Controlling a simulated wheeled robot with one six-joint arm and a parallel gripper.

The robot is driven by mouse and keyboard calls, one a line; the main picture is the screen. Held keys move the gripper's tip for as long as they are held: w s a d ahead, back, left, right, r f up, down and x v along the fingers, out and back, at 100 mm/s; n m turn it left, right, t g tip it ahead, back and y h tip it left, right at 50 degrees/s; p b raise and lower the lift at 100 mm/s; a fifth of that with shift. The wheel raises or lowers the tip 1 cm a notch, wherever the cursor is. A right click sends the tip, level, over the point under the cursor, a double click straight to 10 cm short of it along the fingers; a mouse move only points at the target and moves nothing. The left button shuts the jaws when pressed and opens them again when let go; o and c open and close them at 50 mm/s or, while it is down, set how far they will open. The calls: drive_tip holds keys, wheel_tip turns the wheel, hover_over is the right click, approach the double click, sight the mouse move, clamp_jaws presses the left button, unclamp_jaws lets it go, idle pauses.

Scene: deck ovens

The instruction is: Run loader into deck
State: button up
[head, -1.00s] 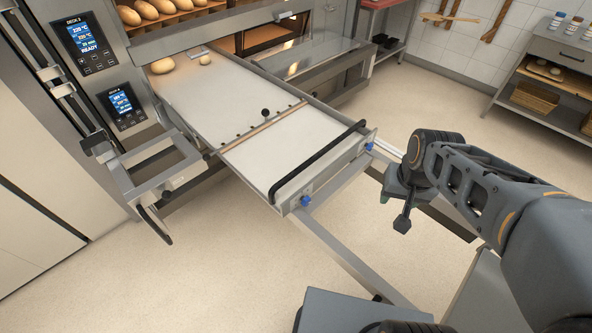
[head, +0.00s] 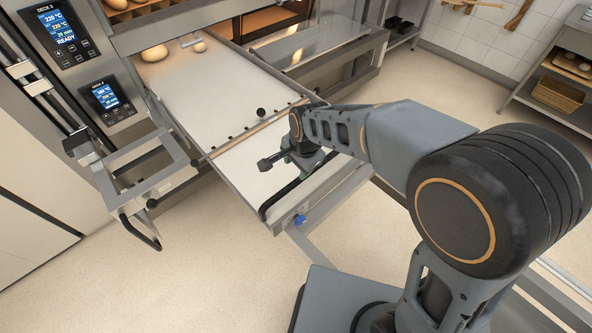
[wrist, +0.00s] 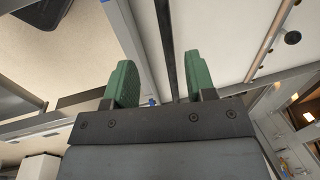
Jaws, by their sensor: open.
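The loader (head: 205,95) is a long pale belt in a metal frame, with its far end at a deck opening. A black handle bar (head: 274,202) crosses its near end, partly hidden by my wrist. A wooden crossbar with a black knob (head: 261,113) lies across the belt.
The upper panel (head: 60,35) reads DECK 3, 220 °C, READY; a second panel (head: 106,98) is below it. A metal bracket (head: 150,170) stands left of the loader. A shelf unit (head: 555,85) stands at right. Floor (head: 440,75) is clear between shelf and ovens.

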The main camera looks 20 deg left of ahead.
sight(290, 185)
drive_tip(key=a+f, duration=0.1)
drive_tip(key=f, duration=0.3)
drive_tip(key=w+a+f, duration=0.1)
drive_tip(key=f, duration=0.8)
drive_tip(key=shift+w+a+f+b, duration=0.2)
drive_tip(key=shift+a+f+b, duration=0.1)
drive_tip(key=shift+a+b, duration=0.1)
clamp_jaws()
